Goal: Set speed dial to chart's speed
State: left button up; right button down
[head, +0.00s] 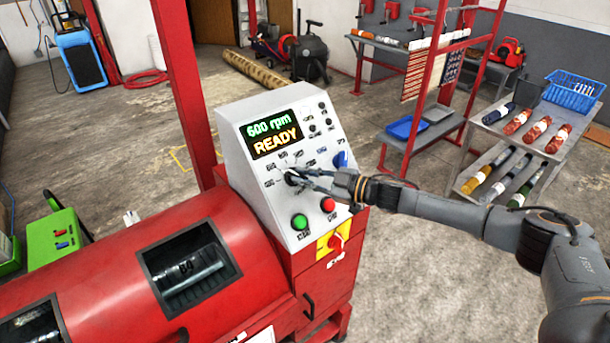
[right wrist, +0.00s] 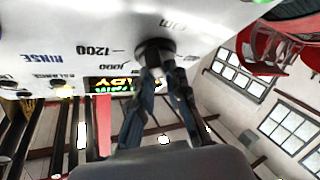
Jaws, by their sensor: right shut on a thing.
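The speed dial (head: 291,178) is a dark knob on the grey slanted control panel (head: 238,145) of the red machine, ringed by small labels. It also shows in the right wrist view (right wrist: 154,47), with "1200" and "1000" printed beside it. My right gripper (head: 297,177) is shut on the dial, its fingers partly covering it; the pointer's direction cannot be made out. The display (head: 271,134) reads "600 rpm READY". No readable speed chart shows. My left gripper is not in view.
Below the dial are a green button (head: 299,222), a red button (head: 327,204) and a red switch on a yellow plate (head: 335,242). A blue knob (head: 340,159) sits right of the dial. A cart (head: 492,130) with rolled rugs stands at right. Concrete floor lies open between.

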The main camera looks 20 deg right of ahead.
dwell(0.3)
jog(key=c, duration=1.3)
grip_release()
jog(key=v, duration=1.2)
jog(key=shift+w, duration=0.1)
